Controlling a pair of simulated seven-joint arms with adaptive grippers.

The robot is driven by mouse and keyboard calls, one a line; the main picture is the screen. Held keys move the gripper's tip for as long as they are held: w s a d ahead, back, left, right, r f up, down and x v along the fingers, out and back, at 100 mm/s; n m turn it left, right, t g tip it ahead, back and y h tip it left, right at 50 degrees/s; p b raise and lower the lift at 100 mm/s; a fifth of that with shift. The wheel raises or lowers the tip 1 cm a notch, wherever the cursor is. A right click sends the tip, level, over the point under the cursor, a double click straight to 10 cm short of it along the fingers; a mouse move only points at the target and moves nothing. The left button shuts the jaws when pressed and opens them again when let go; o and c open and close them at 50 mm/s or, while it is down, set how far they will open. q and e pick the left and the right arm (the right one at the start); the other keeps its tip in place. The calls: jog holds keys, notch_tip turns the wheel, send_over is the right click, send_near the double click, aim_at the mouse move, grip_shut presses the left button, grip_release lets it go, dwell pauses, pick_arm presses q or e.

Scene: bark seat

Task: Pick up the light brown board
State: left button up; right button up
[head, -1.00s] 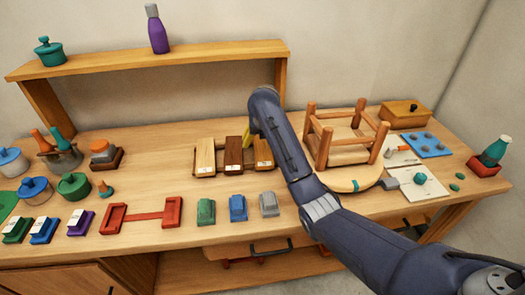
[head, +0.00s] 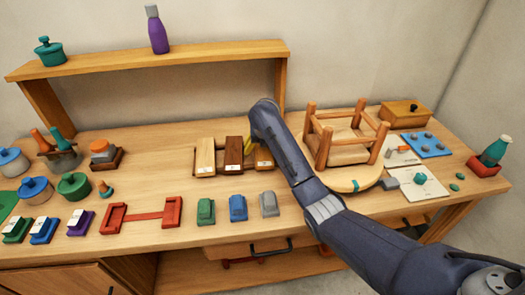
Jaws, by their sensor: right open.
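Three boards lie side by side on a low rack on the table: a light brown board (head: 205,158) at left, a dark brown board (head: 234,155) in the middle, and an orange-brown board (head: 264,160) at right, partly hidden by my arm. My right gripper (head: 250,147) is open over the far part of the boards, near the gap between the dark and orange-brown ones. Only a yellow finger part shows; the wrist hides the rest. I cannot tell whether it touches a board. My left gripper is out of view.
An upturned wooden stool (head: 345,140) stands just right of my arm. Green, blue and grey blocks (head: 238,207) sit in front of the boards. A red holder (head: 142,216) and several pots are at left. A shelf (head: 160,58) spans the back.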

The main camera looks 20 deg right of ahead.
jog(key=shift+c, duration=0.2)
jog(key=c, duration=1.4)
